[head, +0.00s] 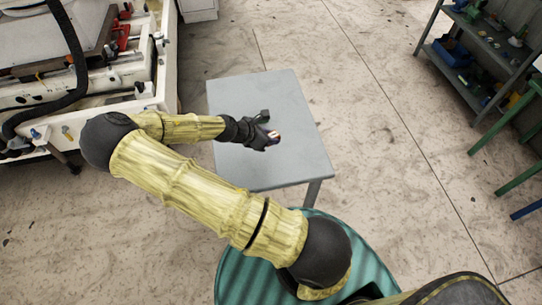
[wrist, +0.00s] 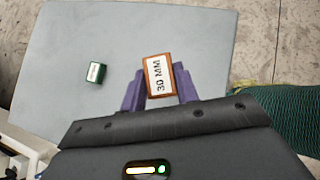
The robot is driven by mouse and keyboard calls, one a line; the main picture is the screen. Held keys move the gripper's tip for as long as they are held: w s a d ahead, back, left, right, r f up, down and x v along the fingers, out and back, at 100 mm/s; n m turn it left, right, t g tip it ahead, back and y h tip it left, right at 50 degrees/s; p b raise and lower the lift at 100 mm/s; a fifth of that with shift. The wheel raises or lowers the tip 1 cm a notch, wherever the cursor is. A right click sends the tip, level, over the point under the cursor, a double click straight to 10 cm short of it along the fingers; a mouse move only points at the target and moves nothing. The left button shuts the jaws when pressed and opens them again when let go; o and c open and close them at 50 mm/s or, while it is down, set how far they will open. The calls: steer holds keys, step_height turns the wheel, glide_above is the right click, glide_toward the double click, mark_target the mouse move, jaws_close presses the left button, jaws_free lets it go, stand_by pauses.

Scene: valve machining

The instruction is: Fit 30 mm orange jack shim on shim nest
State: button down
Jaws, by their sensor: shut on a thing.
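The orange jack shim (wrist: 157,86) is a small orange block with a white label reading "30 MM" in the wrist view. My gripper (wrist: 160,88) is shut on it, with a purple finger on each side. In the head view my gripper (head: 274,138) is over the grey table, and the shim shows only as a small orange and white bit at its tip. The gap between shim and tabletop cannot be judged. I cannot make out a shim nest with certainty in either view.
A green block (wrist: 96,73) with a white label sits on the grey table (wrist: 60,40), left of the shim. A small dark object (head: 263,115) shows on the table in the head view. A machine (head: 130,75) stands left; shelves (head: 480,45) stand at right. Most of the tabletop is bare.

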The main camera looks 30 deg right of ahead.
step_height(320, 180, down, 6)
stand_by(0.4)
steer(key=shift+f, duration=1.9)
steer(key=shift+f, duration=0.15)
steer(key=c, duration=1.1)
jaws_free()
steer(key=shift+o, duration=0.2)
